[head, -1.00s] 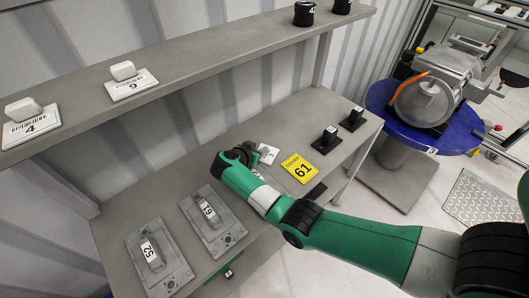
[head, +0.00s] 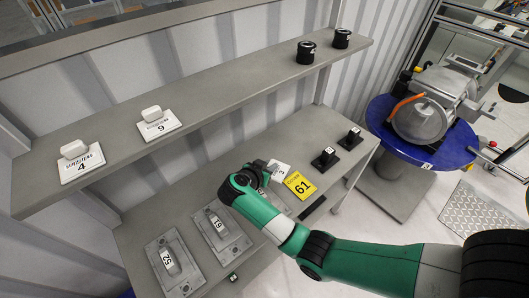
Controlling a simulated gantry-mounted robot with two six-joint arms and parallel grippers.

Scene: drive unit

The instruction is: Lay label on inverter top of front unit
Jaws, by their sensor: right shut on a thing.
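A white label (head: 281,171) printed with a 3 lies at the lower bench surface, just right of my right gripper (head: 262,172). My right gripper is shut on the label; its fingertips and the grip point are largely hidden by my own wrist. A grey drive unit (head: 425,112) with a round face and an orange part stands on the blue round table (head: 385,125) at the right. I cannot tell which surface is its inverter top. My left gripper is out of view.
Two white labels, 4 (head: 83,164) and 9 (head: 160,125), lie on the upper shelf (head: 215,90). Floor shows between bench and blue table.

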